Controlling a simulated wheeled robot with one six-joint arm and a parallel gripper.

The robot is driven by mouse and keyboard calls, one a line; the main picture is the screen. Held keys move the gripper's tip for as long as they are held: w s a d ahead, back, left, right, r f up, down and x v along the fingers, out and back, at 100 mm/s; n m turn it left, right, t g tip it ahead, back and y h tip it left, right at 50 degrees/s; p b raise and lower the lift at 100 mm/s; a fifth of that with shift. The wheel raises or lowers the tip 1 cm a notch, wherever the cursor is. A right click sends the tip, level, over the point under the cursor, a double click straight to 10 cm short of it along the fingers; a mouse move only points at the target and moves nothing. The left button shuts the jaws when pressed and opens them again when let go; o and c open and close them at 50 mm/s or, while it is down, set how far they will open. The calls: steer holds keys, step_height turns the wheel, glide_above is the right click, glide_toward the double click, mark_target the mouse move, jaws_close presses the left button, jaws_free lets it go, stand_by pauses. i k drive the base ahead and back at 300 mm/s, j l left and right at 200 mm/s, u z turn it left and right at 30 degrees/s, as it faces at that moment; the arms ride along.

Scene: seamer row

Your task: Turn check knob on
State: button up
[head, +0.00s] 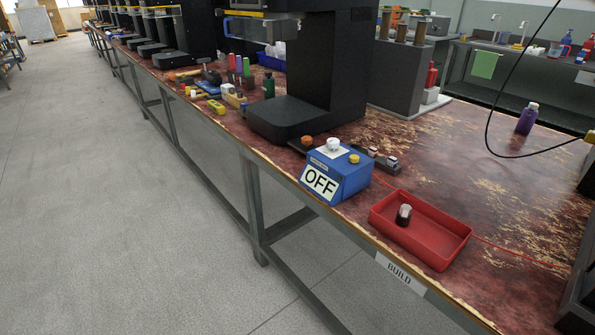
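A blue control box (351,184) stands near the front edge of the long worktable, with a white card reading OFF (320,183) on its front. A round white knob (333,145) sits on its top with a pale plate under it. A small yellow button (354,158) is on the top to the right, and an orange cap (307,140) shows at the back left. I cannot read the small label on the box, so I cannot tell which one is the check knob. My gripper is not in view.
A red tray (446,254) with a small dark, pale-topped object (404,215) lies right of the box. A black machine (285,118) stands behind it on the left. A thin red cable crosses the tabletop. A purple bottle (527,118) stands farther back. Floor (130,220) in front is clear.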

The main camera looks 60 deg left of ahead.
mark_target(333, 143)
steer(key=u, duration=1.9)
